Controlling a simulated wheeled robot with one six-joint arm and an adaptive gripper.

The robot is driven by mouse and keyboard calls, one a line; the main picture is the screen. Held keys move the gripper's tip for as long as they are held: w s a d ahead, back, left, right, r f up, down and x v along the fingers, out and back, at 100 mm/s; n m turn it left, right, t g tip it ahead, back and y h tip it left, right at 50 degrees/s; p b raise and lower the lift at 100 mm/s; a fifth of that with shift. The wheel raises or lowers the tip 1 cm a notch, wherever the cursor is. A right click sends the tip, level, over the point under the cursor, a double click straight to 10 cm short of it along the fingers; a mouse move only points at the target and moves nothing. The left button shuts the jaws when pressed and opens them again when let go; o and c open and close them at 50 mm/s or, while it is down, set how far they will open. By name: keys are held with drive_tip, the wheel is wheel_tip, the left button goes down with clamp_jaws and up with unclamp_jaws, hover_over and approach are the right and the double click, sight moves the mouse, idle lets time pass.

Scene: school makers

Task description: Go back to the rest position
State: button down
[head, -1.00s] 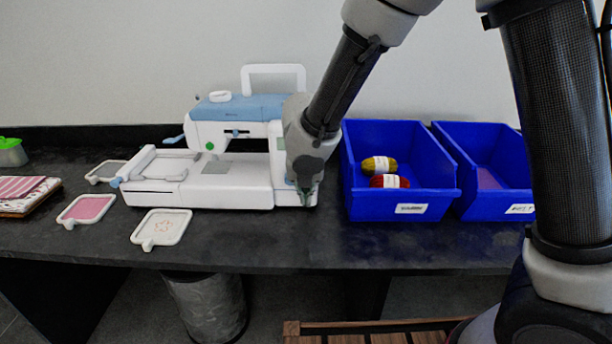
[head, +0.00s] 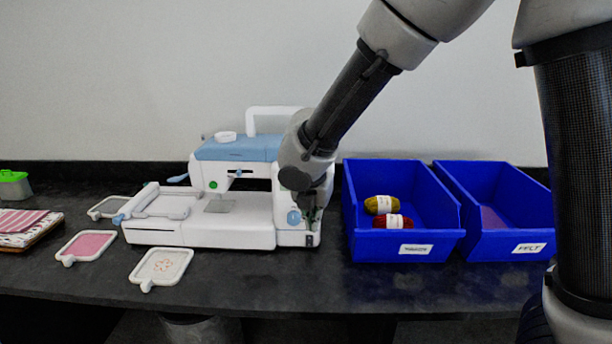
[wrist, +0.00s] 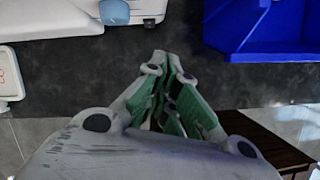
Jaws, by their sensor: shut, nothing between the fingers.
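My gripper (head: 312,218) hangs in front of the right end of the white and blue sewing machine (head: 245,235) in the head view, pointing down. In the wrist view my gripper (wrist: 170,60) shows its green-lined fingers with the tips together and nothing between them. The right end of the machine is partly hidden by my arm in the head view.
Two blue bins stand right of the machine: the left bin (head: 370,247) holds yellow yarn (head: 378,205) and red yarn (head: 392,221); the right bin (head: 490,248) is beside it. Embroidery hoops (head: 160,283) and folded fabric (head: 20,218) lie at left. The front strip of table is clear.

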drive_tip(key=s+d+r+m, duration=0.5)
drive_tip(key=s+d+m, duration=0.2)
drive_tip(key=d+m, duration=0.3)
drive_tip(key=s+d+r+m, duration=0.4)
drive_tip(key=s+d+m, duration=0.3)
drive_tip(key=d+m, duration=0.4)
drive_tip(key=s+d+r+m, duration=0.5)
drive_tip(key=s+d+m, duration=0.2)
drive_tip(key=d+m, duration=0.3)
drive_tip(key=d, duration=0.3)
drive_tip(key=shift+r+m+y, duration=0.3)
drive_tip(key=shift+m, duration=0.1)
drive_tip(key=shift+w, duration=0.1)
